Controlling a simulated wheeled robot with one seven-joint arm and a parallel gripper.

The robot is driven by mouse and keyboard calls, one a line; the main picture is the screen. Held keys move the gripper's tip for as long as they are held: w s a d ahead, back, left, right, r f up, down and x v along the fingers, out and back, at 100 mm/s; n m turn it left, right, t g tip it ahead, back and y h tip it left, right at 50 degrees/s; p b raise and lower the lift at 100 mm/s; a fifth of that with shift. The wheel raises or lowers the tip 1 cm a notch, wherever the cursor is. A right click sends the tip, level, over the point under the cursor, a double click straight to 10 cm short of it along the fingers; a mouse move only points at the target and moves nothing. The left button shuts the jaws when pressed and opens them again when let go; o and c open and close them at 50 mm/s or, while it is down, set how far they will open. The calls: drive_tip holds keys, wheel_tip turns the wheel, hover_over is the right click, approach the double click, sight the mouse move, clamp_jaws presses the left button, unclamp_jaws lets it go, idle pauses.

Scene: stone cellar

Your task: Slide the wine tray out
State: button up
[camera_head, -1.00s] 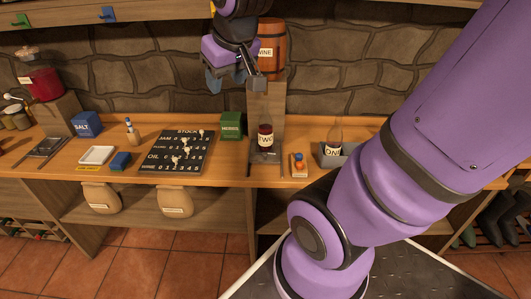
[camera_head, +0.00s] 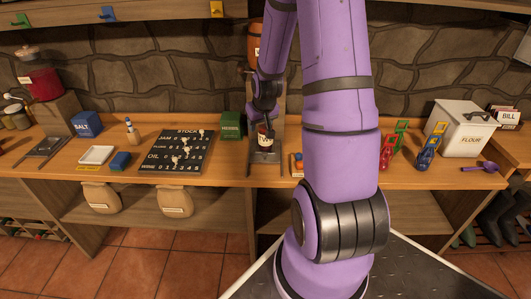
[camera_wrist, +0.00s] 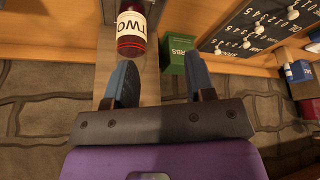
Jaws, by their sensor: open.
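The wine tray (camera_head: 257,172) is a dark flat tray on the counter, below the wooden barrel. A dark red jar labelled TWO (camera_head: 263,142) stands on it, partly covered by my gripper. In the wrist view the jar (camera_wrist: 131,38) is at the top, left of centre. My gripper (camera_head: 266,128) is low over the jar at the foot of the wooden stand. In the wrist view my gripper (camera_wrist: 160,88) is open, with nothing between its two blue-grey fingers. The jar lies beyond the left finger.
A green herbs box (camera_head: 231,125) stands just left of the tray, and a stock board (camera_head: 176,152) further left. The barrel (camera_head: 254,43) is partly hidden by my arm. Small coloured bottles (camera_head: 425,158) and a flour bin (camera_head: 462,130) stand right. The counter's front edge is close before the tray.

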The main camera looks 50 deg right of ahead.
approach(265, 153)
drive_tip(key=shift+m, duration=0.4)
drive_tip(key=x, duration=0.9)
clamp_jaws()
